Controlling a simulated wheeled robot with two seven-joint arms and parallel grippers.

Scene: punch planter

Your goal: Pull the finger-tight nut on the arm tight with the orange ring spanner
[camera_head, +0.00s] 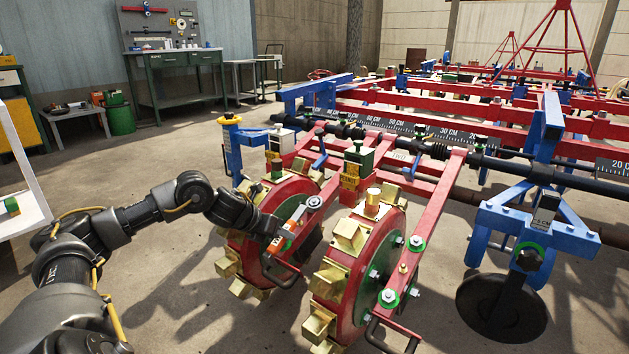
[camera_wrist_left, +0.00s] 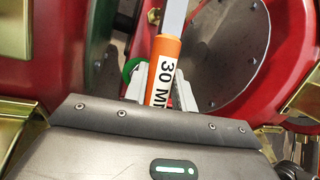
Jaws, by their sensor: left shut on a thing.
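My left gripper (camera_head: 277,244) is shut on the handle of the orange ring spanner (camera_head: 291,226). In the left wrist view the orange handle (camera_wrist_left: 167,52), with a "30 MM" label, stands between the pale fingers (camera_wrist_left: 163,88). Its grey shank runs up out of that view. In the head view the ring end (camera_head: 314,202) lies at the red arm (camera_head: 328,191) beside the left punch wheel. The nut is not clearly visible, and I cannot tell whether the ring is seated around it. My right gripper is out of view.
The left punch wheel (camera_head: 238,258) and right punch wheel (camera_head: 348,282), with brass punches, stand close around the gripper. A yellow-topped blue post (camera_head: 232,148) is behind. A white-framed stand (camera_head: 22,185) is at far left. Open concrete floor (camera_head: 185,290) lies at lower left.

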